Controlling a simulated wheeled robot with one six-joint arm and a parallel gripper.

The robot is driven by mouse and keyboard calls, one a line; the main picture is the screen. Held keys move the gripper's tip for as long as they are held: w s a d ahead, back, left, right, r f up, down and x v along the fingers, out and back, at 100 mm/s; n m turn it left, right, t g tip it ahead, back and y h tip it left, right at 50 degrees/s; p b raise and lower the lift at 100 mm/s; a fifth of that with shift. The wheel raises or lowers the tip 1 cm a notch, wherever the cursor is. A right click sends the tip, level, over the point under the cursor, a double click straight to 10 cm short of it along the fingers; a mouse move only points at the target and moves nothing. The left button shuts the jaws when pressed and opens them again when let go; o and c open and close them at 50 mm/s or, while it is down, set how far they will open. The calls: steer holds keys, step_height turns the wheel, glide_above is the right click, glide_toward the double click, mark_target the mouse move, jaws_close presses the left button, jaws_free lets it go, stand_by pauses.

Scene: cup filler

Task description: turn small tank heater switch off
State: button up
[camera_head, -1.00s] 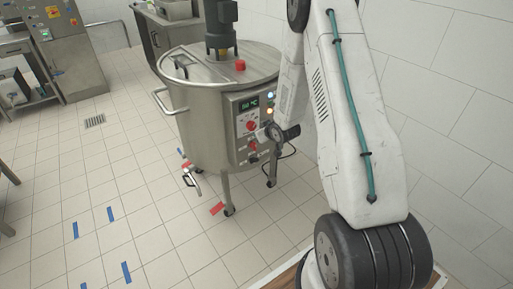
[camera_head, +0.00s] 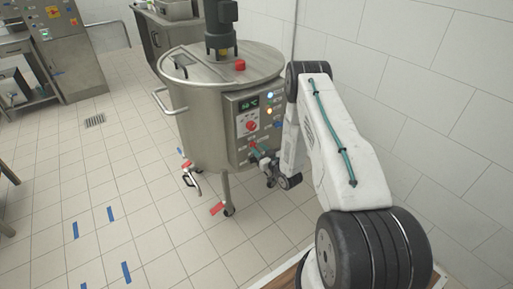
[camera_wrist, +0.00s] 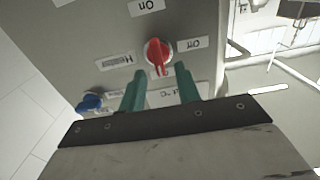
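The small tank (camera_head: 190,125) stands on the tiled floor, with its control panel (camera_head: 243,105) facing my arm. In the wrist view the heater switch (camera_wrist: 157,53) is a red knob beside upside-down labels "Heater", "On" and "Off". Its handle runs nearly up and down, slightly tilted; I cannot tell which label it points to. My gripper (camera_wrist: 157,74) is open, with two teal fingers apart and the knob just beyond and between their tips. Contact is not visible. In the head view my gripper (camera_head: 262,154) is at the lower part of the panel.
A blue knob (camera_wrist: 88,102) is on the panel at the left of the wrist view. A red knob (camera_head: 251,126) and lights are higher on the panel. A white tiled wall (camera_head: 420,80) is on the right.

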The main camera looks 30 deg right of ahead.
mark_target(254, 146)
steer(key=shift+w, duration=1.2)
jaws_close()
